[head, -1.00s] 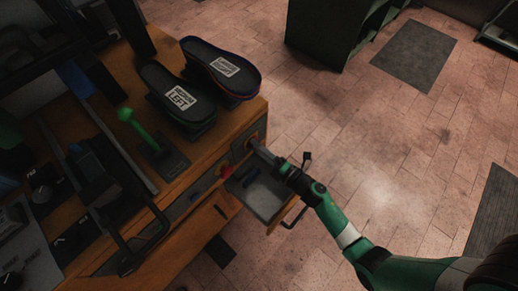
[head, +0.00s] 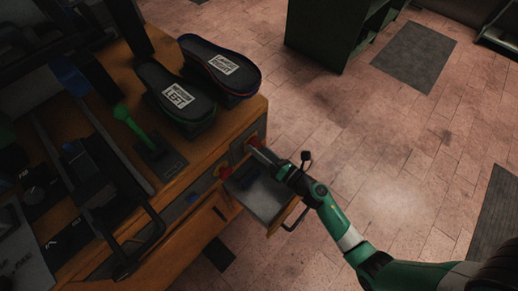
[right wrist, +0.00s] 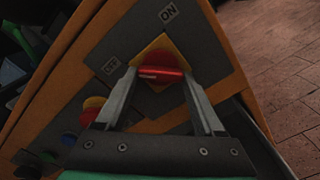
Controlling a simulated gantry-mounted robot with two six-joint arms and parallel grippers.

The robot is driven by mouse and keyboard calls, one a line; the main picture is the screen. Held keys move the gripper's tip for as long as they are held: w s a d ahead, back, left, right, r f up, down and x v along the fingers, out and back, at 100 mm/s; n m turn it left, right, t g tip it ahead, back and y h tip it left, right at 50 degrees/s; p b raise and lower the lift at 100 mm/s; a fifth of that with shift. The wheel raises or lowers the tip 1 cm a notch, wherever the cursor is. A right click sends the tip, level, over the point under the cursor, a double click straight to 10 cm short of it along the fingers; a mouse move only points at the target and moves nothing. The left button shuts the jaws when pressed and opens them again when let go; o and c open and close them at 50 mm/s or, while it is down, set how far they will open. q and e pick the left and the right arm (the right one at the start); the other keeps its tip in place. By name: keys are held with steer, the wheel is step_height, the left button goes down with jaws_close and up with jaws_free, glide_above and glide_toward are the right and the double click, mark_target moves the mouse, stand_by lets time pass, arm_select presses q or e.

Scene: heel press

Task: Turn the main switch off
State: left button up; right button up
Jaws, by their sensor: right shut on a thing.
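The main switch is a red handle on a yellow plate (right wrist: 160,50), set in a grey panel with ON and OFF labels. In the right wrist view the ON label (right wrist: 168,13) is at the upper right of the switch and the OFF label (right wrist: 111,66) at its left. The red handle (right wrist: 160,73) lies about level in that view, between my fingertips. My right gripper (right wrist: 159,80) is shut on it. In the head view my right gripper (head: 256,148) reaches the bench's front corner and partly hides the switch. My left gripper is out of view.
Another red button (head: 225,172) on yellow sits left of the switch. An open drawer (head: 262,198) is just below my right gripper.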

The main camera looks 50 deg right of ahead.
stand_by(0.4)
steer(key=o, duration=1.4)
steer(key=s+p, duration=0.2)
steer(key=s, duration=0.9)
steer(key=shift+s, duration=0.3)
